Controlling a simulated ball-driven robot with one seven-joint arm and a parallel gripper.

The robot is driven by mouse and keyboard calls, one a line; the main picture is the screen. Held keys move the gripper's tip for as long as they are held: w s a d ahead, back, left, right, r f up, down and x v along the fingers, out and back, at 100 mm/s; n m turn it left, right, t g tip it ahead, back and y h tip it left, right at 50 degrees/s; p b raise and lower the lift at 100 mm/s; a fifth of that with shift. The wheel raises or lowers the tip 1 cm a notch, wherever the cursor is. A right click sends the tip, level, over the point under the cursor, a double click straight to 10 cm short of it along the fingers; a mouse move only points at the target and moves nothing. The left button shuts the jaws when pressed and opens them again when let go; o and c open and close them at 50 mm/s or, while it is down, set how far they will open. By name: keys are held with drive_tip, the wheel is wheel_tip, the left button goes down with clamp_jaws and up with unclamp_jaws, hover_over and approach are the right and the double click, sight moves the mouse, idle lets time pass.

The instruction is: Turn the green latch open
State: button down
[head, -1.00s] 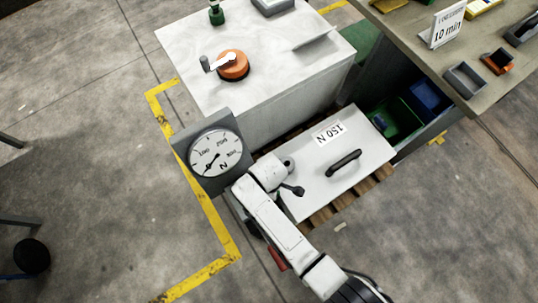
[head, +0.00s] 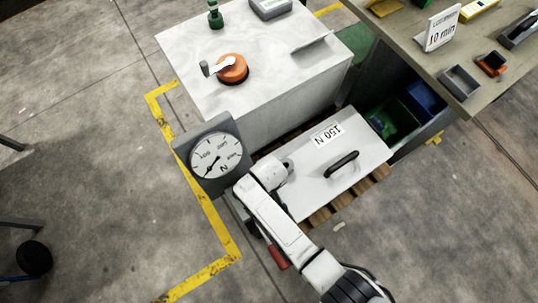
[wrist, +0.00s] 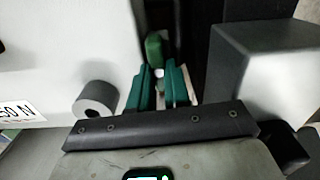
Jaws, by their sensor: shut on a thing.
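The green latch (wrist: 154,48) shows in the wrist view just beyond my fingertips, beside the pale lidded box. My gripper (wrist: 158,84) has two teal fingers, close together and pointing at the latch. They appear shut on it, though the contact itself is hard to see. A small pale bit shows between the fingers. In the head view my white arm reaches to the near left corner of the box lid (head: 308,190) and hides the gripper and the latch.
A dial gauge (head: 216,157) stands left of my arm. The lid has a black handle (head: 342,164) and a "150 N" label (head: 327,134). A dark hollow cylinder (wrist: 96,98) sits close left of my fingers. A white cabinet (head: 262,80) stands behind.

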drive_tip(key=shift+m, duration=0.4)
drive_tip(key=c, duration=1.1)
unclamp_jaws()
drive_tip(key=shift+r, duration=0.1)
wheel_tip(320, 180, up, 11)
drive_tip(key=shift+f+p, duration=0.2)
drive_tip(key=shift+p, duration=0.55)
